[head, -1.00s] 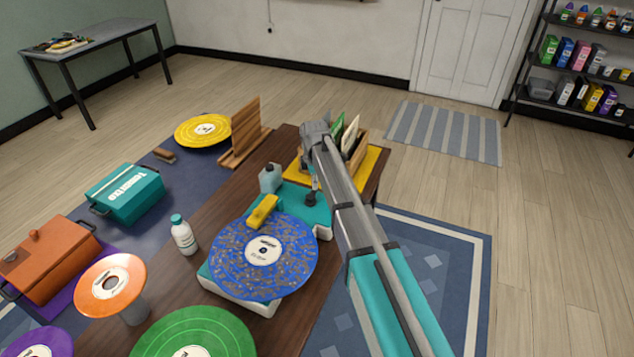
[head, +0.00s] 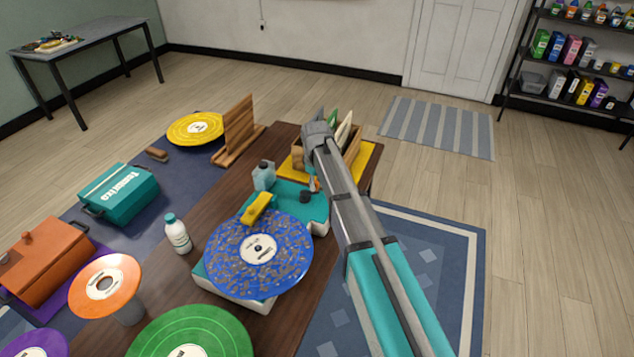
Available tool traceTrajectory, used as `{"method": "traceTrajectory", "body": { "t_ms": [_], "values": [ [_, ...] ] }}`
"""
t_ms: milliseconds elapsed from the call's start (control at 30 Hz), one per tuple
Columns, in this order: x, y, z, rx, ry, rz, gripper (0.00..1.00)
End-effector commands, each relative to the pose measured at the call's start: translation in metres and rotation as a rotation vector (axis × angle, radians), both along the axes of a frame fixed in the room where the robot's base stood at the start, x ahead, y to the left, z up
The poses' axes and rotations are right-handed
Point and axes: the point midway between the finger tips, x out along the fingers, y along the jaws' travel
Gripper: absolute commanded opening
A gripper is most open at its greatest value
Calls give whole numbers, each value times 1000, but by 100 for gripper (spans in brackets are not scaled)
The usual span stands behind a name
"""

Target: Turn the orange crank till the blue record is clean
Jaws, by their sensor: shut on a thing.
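The blue record (head: 280,265) lies on a white and teal washing machine (head: 289,198), with brown-grey dirt flecks spread over its blue face. A yellow brush arm (head: 257,207) reaches over the record's far edge. A small part of the orange crank (head: 315,184) shows at the machine's far right, beside a dark round hub (head: 305,196). My gripper (head: 314,174) comes down on the crank from above and is shut on it. My own arm hides most of the jaws and part of the crank.
A grey-blue bottle (head: 264,176) stands behind the brush arm, and a white bottle (head: 178,234) stands left of the record. A wooden crate (head: 303,152) of sleeves is behind the crank. Green (head: 215,322) and orange (head: 125,270) records are in front and left.

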Motion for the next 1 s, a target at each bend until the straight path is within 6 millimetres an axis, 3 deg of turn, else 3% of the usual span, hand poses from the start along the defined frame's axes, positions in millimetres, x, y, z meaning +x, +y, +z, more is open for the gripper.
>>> {"method": "traceTrajectory", "body": {
  "t_ms": [1000],
  "values": [
    [-36, 3, 0, -1, 0, -965, 0]
  ]
}}
